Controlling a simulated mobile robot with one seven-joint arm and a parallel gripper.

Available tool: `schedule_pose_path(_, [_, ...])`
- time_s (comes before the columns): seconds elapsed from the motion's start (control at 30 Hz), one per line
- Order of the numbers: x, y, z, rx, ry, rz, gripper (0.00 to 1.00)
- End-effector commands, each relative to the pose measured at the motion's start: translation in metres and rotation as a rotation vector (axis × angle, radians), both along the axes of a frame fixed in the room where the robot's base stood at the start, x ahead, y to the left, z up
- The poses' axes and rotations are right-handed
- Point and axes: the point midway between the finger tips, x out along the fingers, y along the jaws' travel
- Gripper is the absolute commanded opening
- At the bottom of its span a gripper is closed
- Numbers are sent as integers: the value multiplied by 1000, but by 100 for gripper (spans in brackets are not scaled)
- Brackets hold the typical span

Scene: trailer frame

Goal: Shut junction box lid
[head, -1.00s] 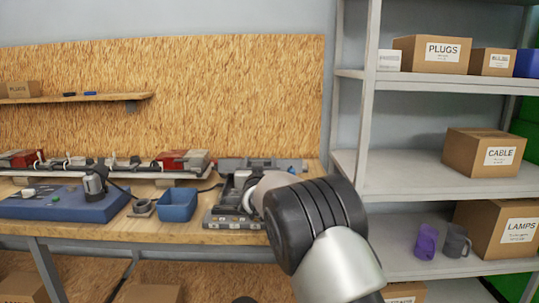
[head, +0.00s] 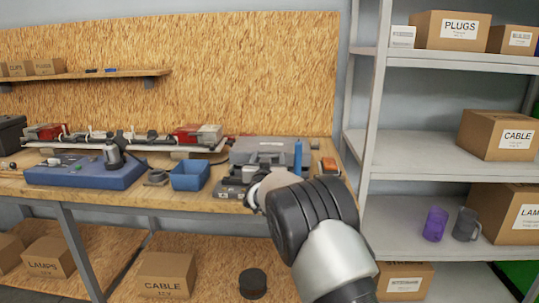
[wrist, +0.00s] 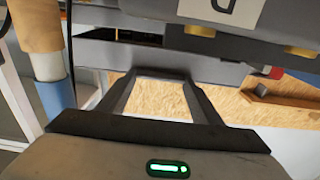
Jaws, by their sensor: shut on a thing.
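A low grey box on the bench, which I take to be the junction box (head: 232,187), sits partly behind my arm in the head view. My gripper's tips are hidden there by my forearm and wrist. In the wrist view my gripper (wrist: 160,78) is shut on a dark grey edge piece, apparently the junction box lid (wrist: 150,70). Grey panels with a white label and brass-coloured fittings fill the top of that view. The lid's exact angle cannot be told.
A blue bin (head: 190,176) and a blue unit (head: 85,172) stand to the left on the bench (head: 165,202). A grey case (head: 262,152), a blue cylinder (head: 297,158) and an orange item (head: 328,164) are behind. A metal shelf (head: 410,165) stands to the right.

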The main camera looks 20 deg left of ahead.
Motion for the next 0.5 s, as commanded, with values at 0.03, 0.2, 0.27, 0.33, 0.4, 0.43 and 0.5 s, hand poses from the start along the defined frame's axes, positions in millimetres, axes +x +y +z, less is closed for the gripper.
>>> schedule_pose_path(0.03, [5, -6, -12, -18, 16, -4, 19])
schedule_pose_path(0.2, [5, -6, -11, -20, 13, -3, 63])
schedule_pose_path(0.27, [5, -6, -10, -21, 12, -3, 73])
schedule_pose_path(0.33, [5, -6, -10, -21, 11, -2, 77])
schedule_pose_path(0.4, [4, -6, -10, -21, 11, -2, 77])
schedule_pose_path(0.43, [3, -6, -9, -22, 11, -2, 77])
schedule_pose_path(0.5, [-1, -7, -9, -22, 12, -3, 77])
